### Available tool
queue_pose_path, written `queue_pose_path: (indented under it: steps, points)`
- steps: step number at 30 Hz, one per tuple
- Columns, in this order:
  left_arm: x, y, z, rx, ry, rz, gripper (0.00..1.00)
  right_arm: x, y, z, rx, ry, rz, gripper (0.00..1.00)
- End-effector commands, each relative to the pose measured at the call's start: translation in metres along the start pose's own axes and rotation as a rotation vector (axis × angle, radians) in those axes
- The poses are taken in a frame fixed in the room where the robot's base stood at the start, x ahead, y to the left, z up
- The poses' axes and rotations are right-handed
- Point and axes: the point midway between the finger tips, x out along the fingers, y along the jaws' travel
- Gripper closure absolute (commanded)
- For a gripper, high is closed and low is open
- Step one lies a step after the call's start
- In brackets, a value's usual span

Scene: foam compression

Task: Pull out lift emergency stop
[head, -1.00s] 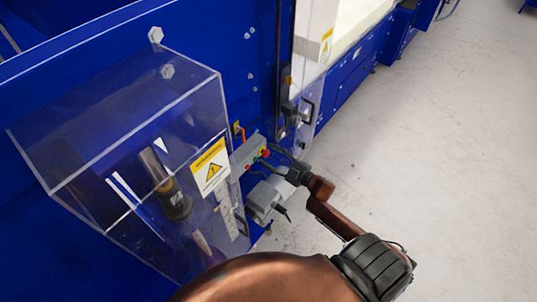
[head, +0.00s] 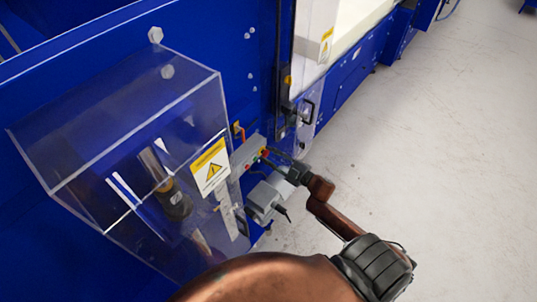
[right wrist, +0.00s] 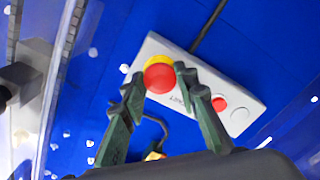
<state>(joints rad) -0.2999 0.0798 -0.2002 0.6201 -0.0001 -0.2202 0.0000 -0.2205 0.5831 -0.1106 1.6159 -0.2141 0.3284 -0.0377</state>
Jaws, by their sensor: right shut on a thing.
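The lift emergency stop (right wrist: 160,77) is a round red knob on a yellow collar, set on a light grey control box (right wrist: 203,104) in the right wrist view. My right gripper (right wrist: 160,85) has its two dark green fingers on either side of the knob and is shut on it. In the head view, the control box (head: 246,150) is on the blue machine's side, and my right gripper (head: 268,157) reaches it from the right. The knob is small there and partly covered by the fingers. My left gripper is not in view.
A clear guard box (head: 120,150) with a yellow warning label (head: 210,165) stands left of the control box. A grey unit (head: 264,197) with a cable sits just below my right gripper. The floor (head: 430,150) to the right is open.

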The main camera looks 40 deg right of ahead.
Motion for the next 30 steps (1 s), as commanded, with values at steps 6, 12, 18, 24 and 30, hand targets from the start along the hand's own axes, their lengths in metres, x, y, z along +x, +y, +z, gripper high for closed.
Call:
queue_pose_path:
  steps: [6, 12, 18, 24, 30]
  points:
    - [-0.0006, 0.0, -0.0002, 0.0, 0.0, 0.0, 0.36, -0.001, 0.0003, -0.0001, -0.001, 0.0, 0.0, 1.0]
    - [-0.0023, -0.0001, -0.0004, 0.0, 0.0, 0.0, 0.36, -0.0052, 0.0004, 0.0003, -0.001, -0.001, 0.0, 1.0]
    - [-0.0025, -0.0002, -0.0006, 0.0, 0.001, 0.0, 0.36, -0.0064, 0.0001, 0.0005, -0.001, -0.001, 0.0, 0.66]
    - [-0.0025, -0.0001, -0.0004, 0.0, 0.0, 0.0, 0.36, -0.0059, -0.0001, 0.0001, -0.001, 0.0, 0.0, 0.52]
    - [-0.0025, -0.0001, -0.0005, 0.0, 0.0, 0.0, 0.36, -0.0059, 0.0, 0.0001, 0.0, 0.0, 0.0, 0.38]
